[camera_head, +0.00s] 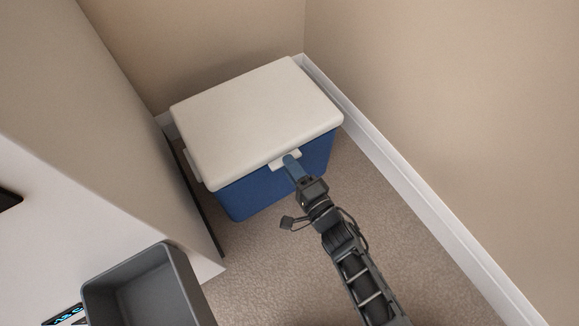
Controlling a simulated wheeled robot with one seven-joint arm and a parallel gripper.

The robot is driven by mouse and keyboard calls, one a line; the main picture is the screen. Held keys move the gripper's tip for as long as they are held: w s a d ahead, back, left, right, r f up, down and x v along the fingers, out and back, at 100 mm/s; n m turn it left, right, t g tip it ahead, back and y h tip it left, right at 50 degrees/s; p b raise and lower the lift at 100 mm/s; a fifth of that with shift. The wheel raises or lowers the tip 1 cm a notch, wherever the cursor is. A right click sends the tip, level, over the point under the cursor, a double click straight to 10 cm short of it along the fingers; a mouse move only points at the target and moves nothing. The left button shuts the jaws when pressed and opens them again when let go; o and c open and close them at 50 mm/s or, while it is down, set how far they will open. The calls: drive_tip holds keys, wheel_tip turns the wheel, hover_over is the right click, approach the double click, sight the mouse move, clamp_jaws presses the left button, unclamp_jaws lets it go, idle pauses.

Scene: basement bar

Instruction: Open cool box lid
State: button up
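The cool box stands on the carpet in the corner, with a blue body (255,194) and a white lid (257,118). The lid lies flat and closed on the body. A small white latch tab (279,163) hangs from the middle of the lid's front edge. My gripper (291,162) reaches in from the lower right, with its blue-grey fingers at the tab. The fingers cover part of the tab. I cannot tell whether they touch it, or whether they are open or shut.
A beige wall with white skirting (390,155) runs close along the right. A partition wall (110,110) stands close on the left. A grey open bin (189,283) is at the lower left. Bare carpet (265,262) lies in front of the box.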

drive_tip(key=shift+w+a, duration=0.3)
drive_tip(key=shift+w, duration=0.2)
clamp_jaws()
idle(0.4)
